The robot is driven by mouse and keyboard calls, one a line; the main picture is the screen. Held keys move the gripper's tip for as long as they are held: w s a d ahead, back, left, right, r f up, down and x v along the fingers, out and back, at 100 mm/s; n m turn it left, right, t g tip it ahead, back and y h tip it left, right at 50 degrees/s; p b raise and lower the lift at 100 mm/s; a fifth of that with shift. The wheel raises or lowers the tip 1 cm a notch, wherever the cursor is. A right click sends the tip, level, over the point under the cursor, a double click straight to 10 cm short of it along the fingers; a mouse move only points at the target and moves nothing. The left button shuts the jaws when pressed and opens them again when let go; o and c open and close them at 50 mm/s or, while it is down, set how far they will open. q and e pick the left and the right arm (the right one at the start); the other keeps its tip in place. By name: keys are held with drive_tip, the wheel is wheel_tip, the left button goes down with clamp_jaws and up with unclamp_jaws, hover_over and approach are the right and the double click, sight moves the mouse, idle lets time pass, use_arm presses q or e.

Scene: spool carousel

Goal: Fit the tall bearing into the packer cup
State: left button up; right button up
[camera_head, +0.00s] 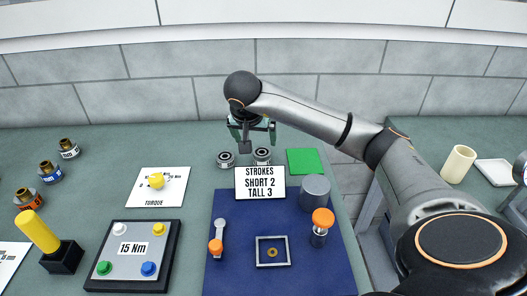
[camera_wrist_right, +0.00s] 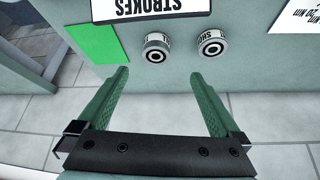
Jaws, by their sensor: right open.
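Two short metal bearings with dark centres stand side by side at the back of the table, a left one (camera_head: 226,159) and a right one (camera_head: 262,155). In the right wrist view the bearing at right (camera_wrist_right: 211,43) has a label starting "SHO"; the other bearing (camera_wrist_right: 157,47) has a label I cannot fully read. My right gripper (camera_wrist_right: 158,74) is open and empty, its fingers apart and short of both bearings. It also shows in the head view (camera_head: 258,133), above and behind them. A grey cylinder (camera_head: 315,190) stands on the blue mat; I cannot tell whether it is the packer cup.
A sign (camera_head: 260,183) reads "STROKES SHORT 2 TALL 3". The blue mat (camera_head: 235,278) bears an orange-topped plunger (camera_head: 321,222), a small orange-knobbed lever (camera_head: 217,240) and a square tray (camera_head: 258,259) with a brass ring. A green square (camera_head: 305,161) lies at right. A torque board (camera_head: 133,272) stands left.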

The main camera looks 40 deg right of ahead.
sight(262, 152)
drive_tip(key=x, duration=0.9)
drive_tip(key=d+p+x, duration=0.1)
drive_tip(key=x, duration=0.1)
drive_tip(key=shift+s+r, duration=0.1)
drive_tip(key=shift+s, duration=0.05)
drive_tip(key=shift+w+d+f, duration=0.25)
drive_tip(key=shift+f, duration=0.25)
drive_tip(key=shift+c, duration=0.4)
clamp_jaws()
drive_tip(key=shift+r, duration=0.1)
